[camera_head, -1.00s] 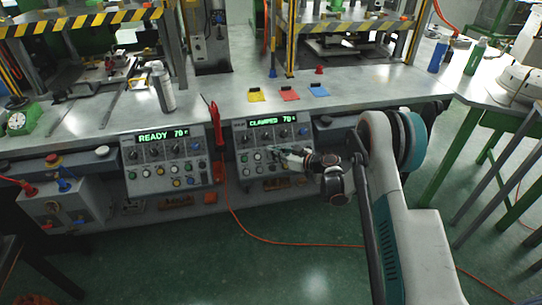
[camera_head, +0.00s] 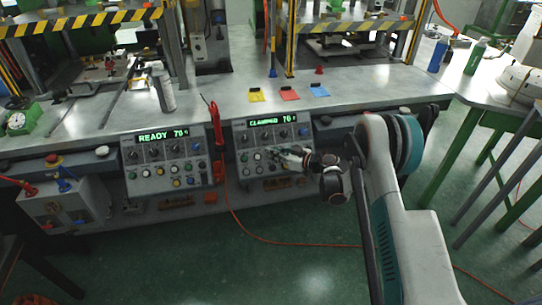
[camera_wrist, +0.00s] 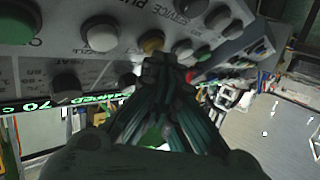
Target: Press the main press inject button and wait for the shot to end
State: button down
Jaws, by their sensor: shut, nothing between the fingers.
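The right control panel (camera_head: 256,143) shows a green display (camera_head: 272,120) that reads CLAMPED 70. My gripper (camera_head: 283,154) is shut and empty at the front of this panel, over its button rows, and hides some of them. In the wrist view my gripper's closed fingertips (camera_wrist: 165,62) are close to a row of buttons, just below an amber button (camera_wrist: 152,42). A white button (camera_wrist: 101,36) is to the left. I cannot tell which button is the inject button or whether the fingertips touch one.
A second panel (camera_head: 165,160) at the left reads READY 70. A red cable (camera_head: 214,122) hangs between the panels and runs over the floor. The green floor (camera_head: 300,225) in front is mostly clear.

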jog(key=shift+w+f, duration=0.15)
dwell(0.6)
jog(key=shift+s+d+r, duration=0.1)
jog(key=shift+s+r, duration=0.45)
jog(key=shift+s, duration=0.1)
jog(key=shift+r, duration=0.1)
jog(key=shift+s+d+r+p, duration=0.3)
jog(key=shift+s+r, duration=0.45)
jog(key=shift+s, duration=0.15)
jog(key=shift+s+d+r+p, duration=0.2)
jog(key=shift+s+d+r, duration=0.05)
jog(key=shift+s+r, duration=0.6)
jog(key=shift+f, duration=0.1)
